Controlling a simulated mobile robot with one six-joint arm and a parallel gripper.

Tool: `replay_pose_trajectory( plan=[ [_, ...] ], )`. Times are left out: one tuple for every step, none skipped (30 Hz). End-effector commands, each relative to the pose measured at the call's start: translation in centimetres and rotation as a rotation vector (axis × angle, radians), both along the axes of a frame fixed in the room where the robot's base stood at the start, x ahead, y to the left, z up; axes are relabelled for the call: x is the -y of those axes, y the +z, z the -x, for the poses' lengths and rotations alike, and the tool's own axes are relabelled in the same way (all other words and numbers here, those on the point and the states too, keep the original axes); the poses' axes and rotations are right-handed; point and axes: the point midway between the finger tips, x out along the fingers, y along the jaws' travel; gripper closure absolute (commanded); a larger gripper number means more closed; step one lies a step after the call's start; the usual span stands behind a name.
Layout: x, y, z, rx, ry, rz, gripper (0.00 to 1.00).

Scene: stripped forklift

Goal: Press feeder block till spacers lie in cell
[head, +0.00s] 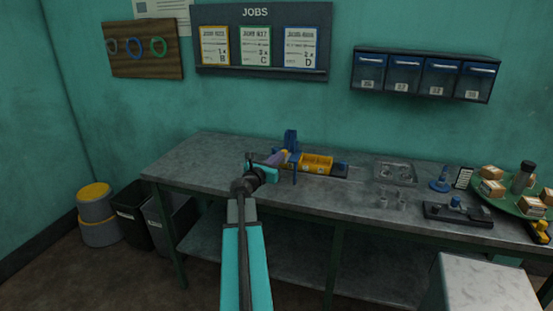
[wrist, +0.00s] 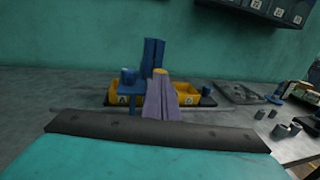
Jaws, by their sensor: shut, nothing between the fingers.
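A blue feeder (head: 291,138) with a tall upright part stands at the back of the grey bench; it also shows in the wrist view (wrist: 153,50). A yellow cell tray (head: 318,164) sits at its foot, and its labelled cells (wrist: 122,98) show on both sides of my fingers in the wrist view. My gripper (head: 282,155) is shut and empty, its purple fingers pointing at the feeder. A yellow piece (wrist: 160,72) shows just past the fingertips (wrist: 159,82); I cannot tell whether they touch. No spacers are clearly visible in the cells.
Several small grey cylinders (head: 384,202) stand on the bench near a metal tray (head: 395,171). A dark fixture (head: 458,213) and a green round tray (head: 510,197) with boxes are at the right. The bench's left end is clear.

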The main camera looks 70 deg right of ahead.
Motion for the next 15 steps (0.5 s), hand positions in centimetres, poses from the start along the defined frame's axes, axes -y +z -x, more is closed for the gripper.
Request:
replay_pose_trajectory(
  plan=[
    [0.05, -0.01, 0.01, 0.000, 0.000, 0.000, 1.00],
    [0.05, -0.02, 0.01, 0.000, 0.000, 0.000, 1.00],
    [0.04, -0.02, 0.02, 0.000, 0.000, 0.000, 1.00],
    [0.04, -0.03, 0.02, 0.000, 0.000, 0.000, 1.00],
    [0.03, -0.03, 0.01, 0.000, 0.000, 0.000, 1.00],
    [0.03, -0.02, 0.01, 0.000, 0.000, 0.000, 1.00],
    [0.03, -0.02, 0.01, 0.000, 0.000, 0.000, 1.00],
    [0.03, -0.02, 0.01, 0.000, 0.000, 0.000, 1.00],
    [0.04, -0.03, 0.01, 0.000, 0.000, 0.000, 1.00],
    [0.07, -0.03, 0.01, 0.000, 0.000, 0.000, 1.00],
    [0.12, -0.03, 0.00, 0.000, 0.000, 0.000, 1.00],
    [0.24, -0.04, -0.02, 0.000, 0.000, 0.000, 1.00],
    [0.37, -0.04, -0.03, 0.000, 0.000, 0.000, 1.00],
    [0.53, -0.04, -0.05, 0.000, 0.000, 0.000, 1.00],
    [0.81, -0.05, -0.08, 0.000, 0.000, 0.000, 1.00]
  ],
)
